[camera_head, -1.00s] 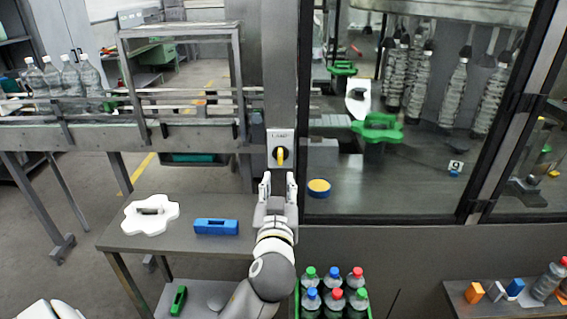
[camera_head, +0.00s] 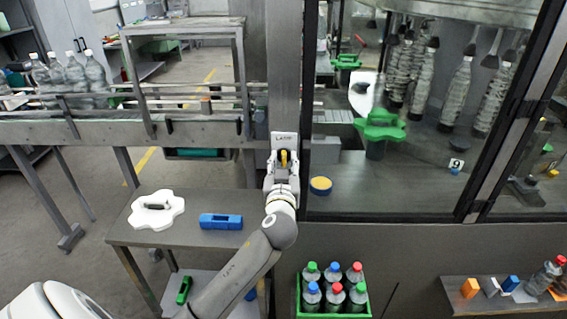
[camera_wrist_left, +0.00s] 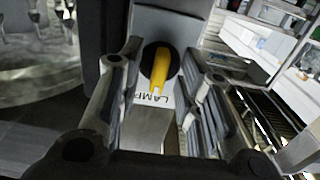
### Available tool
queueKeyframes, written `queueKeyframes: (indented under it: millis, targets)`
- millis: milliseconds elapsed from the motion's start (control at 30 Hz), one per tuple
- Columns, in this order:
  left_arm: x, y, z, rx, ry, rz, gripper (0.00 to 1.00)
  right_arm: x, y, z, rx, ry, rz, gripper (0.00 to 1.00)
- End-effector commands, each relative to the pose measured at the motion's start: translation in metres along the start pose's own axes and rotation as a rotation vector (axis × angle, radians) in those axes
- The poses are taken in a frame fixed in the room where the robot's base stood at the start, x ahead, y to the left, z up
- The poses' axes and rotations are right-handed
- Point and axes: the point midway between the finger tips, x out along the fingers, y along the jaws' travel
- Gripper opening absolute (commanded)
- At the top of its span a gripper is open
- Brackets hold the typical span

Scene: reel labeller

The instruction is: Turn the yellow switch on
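The yellow switch (camera_head: 284,158) is a yellow knob on a black round base, on a light plate on the grey post, with lettering that reads like "LAMP". In the left wrist view the yellow knob (camera_wrist_left: 160,68) stands between the open fingers and nearly lines up with them, slightly tilted. My left gripper (camera_head: 283,165) is at the plate, its two fingers open on either side of the knob; in the left wrist view the gripper (camera_wrist_left: 160,85) shows a gap on both sides. Contact with the knob is not visible. My right gripper is not in view.
A table (camera_head: 130,232) left of the post holds a white lobed part (camera_head: 156,224) and a blue block (camera_head: 220,222). A green crate (camera_head: 335,313) of capped bottles stands below right. A glass-fronted machine with bottles is right of the post; a conveyor (camera_head: 100,131) runs left.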

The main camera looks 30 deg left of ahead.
Motion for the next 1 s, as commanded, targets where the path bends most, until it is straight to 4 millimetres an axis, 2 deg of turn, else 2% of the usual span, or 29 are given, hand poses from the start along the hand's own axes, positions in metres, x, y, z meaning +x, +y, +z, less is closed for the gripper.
queueKeyframes:
  millis: [133, 300, 400, 767, 1000]
  targets:
    - [-0.0002, 0.0001, 0.0000, 0.000, 0.000, 0.000, 0.32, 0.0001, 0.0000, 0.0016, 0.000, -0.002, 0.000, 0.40]
    - [-0.0003, 0.0001, 0.0000, 0.000, 0.000, 0.000, 0.10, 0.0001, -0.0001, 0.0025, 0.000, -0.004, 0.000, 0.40]
    - [-0.0004, 0.0001, 0.0001, 0.000, 0.000, 0.000, 0.00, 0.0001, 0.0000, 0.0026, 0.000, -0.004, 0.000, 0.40]
    - [-0.0005, 0.0001, 0.0006, 0.032, 0.000, 0.000, 0.00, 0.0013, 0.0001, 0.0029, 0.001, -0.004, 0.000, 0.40]
    - [-0.0006, -0.0004, 0.0009, 0.160, -0.001, -0.001, 0.00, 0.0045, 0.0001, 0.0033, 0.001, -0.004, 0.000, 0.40]
